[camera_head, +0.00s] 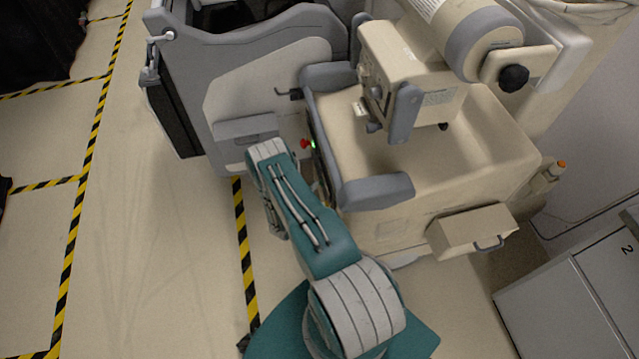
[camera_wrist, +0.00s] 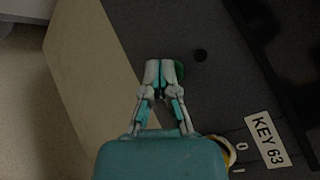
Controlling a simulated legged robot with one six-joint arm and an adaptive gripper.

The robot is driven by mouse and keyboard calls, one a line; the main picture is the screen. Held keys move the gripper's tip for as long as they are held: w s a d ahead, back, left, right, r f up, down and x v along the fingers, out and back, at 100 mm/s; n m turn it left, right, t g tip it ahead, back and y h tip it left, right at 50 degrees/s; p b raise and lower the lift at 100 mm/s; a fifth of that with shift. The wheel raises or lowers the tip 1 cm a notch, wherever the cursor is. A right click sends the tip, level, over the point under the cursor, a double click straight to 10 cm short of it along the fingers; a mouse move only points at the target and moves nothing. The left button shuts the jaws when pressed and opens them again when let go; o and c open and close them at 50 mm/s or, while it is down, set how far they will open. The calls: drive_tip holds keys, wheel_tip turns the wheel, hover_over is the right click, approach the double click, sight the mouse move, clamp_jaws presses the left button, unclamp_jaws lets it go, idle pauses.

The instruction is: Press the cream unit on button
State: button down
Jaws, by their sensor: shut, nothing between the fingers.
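The cream unit (camera_head: 440,165) stands right of centre in the head view, with a dark control panel on its left side. On that side show a small red button (camera_head: 305,143) and a green spot (camera_head: 313,145). In the wrist view, my gripper (camera_wrist: 165,69) is shut and empty, fingertips together over the dark panel (camera_wrist: 190,25). A round green button (camera_wrist: 181,71) shows just right of the fingertips and is partly hidden by them. I cannot tell whether the fingertips touch it. In the head view my arm hides the gripper.
In the wrist view, a "KEY 63" label (camera_wrist: 268,140) and a partly hidden yellow-rimmed switch (camera_wrist: 229,150) by 0 and 1 marks lie lower right. A small dark round spot (camera_wrist: 200,55) is nearby. A grey machine (camera_head: 265,90) stands behind left; open floor (camera_head: 150,230) lies left.

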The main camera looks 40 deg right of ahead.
drive_tip(key=shift+w+a, duration=0.3)
drive_tip(key=shift+a, duration=0.25)
drive_tip(key=w+a, duration=0.1)
drive_tip(key=a, duration=0.2)
drive_tip(key=w+a, duration=0.1)
drive_tip(key=shift+w+a, duration=0.15)
drive_tip(key=shift+w, duration=0.15)
idle(0.8)
